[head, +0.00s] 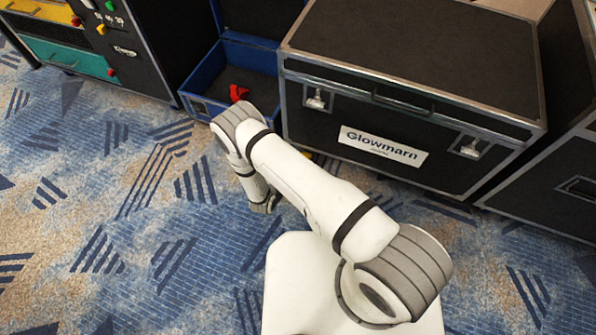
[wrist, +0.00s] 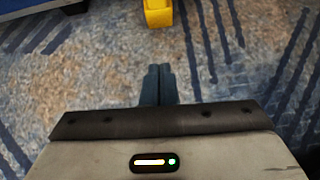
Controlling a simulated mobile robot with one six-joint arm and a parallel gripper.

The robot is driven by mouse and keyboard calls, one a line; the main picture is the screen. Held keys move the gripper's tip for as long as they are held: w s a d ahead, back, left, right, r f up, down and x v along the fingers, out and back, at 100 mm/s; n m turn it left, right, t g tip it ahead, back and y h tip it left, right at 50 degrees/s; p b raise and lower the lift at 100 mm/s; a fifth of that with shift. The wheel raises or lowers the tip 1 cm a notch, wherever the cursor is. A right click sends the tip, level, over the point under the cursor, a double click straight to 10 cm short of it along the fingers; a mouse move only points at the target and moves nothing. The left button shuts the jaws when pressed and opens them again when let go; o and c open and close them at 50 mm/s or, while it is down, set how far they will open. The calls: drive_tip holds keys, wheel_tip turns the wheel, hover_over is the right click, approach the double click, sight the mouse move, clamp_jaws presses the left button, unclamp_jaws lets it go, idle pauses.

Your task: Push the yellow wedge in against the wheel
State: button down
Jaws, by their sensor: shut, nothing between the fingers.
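The yellow wedge (wrist: 157,14) is at the top edge of the wrist view, on the carpet, and is cut off by the frame. My gripper (wrist: 158,72) is shut and empty, its fingertips pointing toward the wedge with a strip of bare carpet between them. In the head view, a small yellow bit (head: 306,155) shows beside my forearm at the foot of the Glowmarn case; my arm hides most of that spot. My gripper (head: 266,203) is low over the carpet there, partly hidden by my wrist. I cannot make out the wheel in either view.
The black Glowmarn case (head: 345,120) stands behind my arm. To its left is an open blue case (head: 212,108) with a red object (head: 238,93) inside. A black cabinet (head: 128,55) with coloured buttons is at upper left. The patterned carpet (head: 100,220) at left is clear.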

drive_tip(key=b+x, duration=0.1)
drive_tip(key=x, duration=0.2)
drive_tip(key=b+x, duration=0.2)
drive_tip(key=x, duration=0.1)
drive_tip(key=b+x, duration=0.1)
drive_tip(key=x, duration=0.3)
drive_tip(key=shift+s+a+f, duration=0.2)
drive_tip(key=shift+s+f, duration=0.1)
drive_tip(key=shift+f, duration=0.1)
drive_tip(key=shift+w+d+b, duration=0.25)
drive_tip(key=shift+w+b, duration=0.1)
drive_tip(key=shift+w, duration=0.25)
drive_tip(key=shift+w+d+b, duration=0.25)
drive_tip(key=shift+w+b, duration=0.05)
drive_tip(key=shift+w, duration=0.3)
drive_tip(key=shift+w+d+r, duration=0.1)
drive_tip(key=shift+w+d, duration=0.2)
drive_tip(key=shift+w, duration=0.5)
drive_tip(key=shift+w+d+b, duration=0.15)
drive_tip(key=shift+w+b, duration=0.1)
drive_tip(key=shift+w, duration=0.25)
drive_tip(key=shift+w+d+b, duration=0.2)
drive_tip(key=shift+w+b, duration=0.05)
drive_tip(key=shift+w, duration=0.3)
drive_tip(key=shift+w+d, duration=0.15)
drive_tip(key=shift+d, duration=0.05)
